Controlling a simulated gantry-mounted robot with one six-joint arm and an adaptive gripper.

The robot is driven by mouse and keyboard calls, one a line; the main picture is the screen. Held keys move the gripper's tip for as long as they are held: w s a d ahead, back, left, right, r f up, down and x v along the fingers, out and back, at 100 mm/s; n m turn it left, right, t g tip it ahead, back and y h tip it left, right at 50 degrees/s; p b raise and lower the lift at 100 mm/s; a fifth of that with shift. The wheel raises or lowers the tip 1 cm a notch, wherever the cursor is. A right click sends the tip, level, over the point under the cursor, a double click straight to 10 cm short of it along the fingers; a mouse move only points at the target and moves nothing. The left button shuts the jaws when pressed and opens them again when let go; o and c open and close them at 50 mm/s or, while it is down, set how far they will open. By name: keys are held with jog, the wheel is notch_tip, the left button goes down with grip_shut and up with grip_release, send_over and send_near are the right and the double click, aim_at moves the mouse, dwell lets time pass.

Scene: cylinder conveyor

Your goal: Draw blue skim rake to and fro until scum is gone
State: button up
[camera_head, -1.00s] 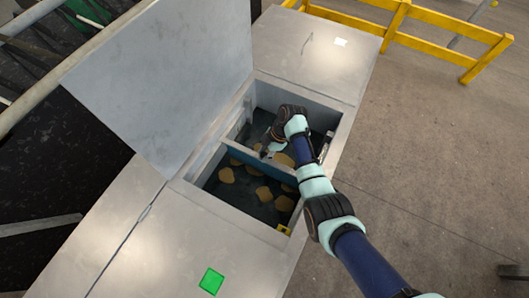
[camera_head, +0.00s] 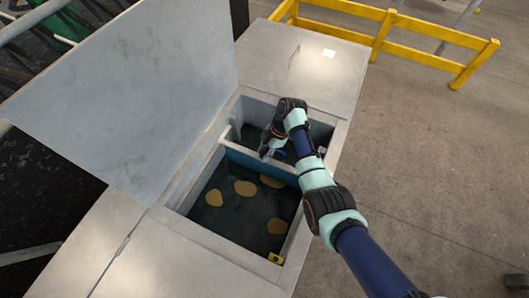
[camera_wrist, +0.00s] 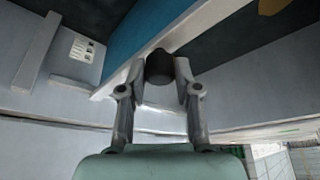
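The blue skim rake (camera_head: 262,167) is a blue board with a pale top edge, spanning the open tank crosswise. It also shows in the wrist view (camera_wrist: 150,30). My gripper (camera_head: 266,152) is over its top edge. In the wrist view my gripper's fingers (camera_wrist: 159,80) flank the rake's black knob (camera_wrist: 159,66) and appear closed on it. Several tan scum patches, one of them (camera_head: 245,188), float on dark liquid on the near side of the rake. One corner of a patch shows in the wrist view (camera_wrist: 272,5). My arm hides part of the far side.
The tank's pale rim (camera_head: 205,235) surrounds the liquid closely. A raised grey lid (camera_head: 130,95) stands along the left side. A yellow tag (camera_head: 275,258) sits at the near right corner. A yellow railing (camera_head: 400,45) stands beyond, over open floor.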

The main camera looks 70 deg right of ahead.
jog(key=o, duration=0.3)
jog(key=shift+o, duration=0.2)
jog(key=shift+r, duration=0.1)
jog(key=v, duration=1.2)
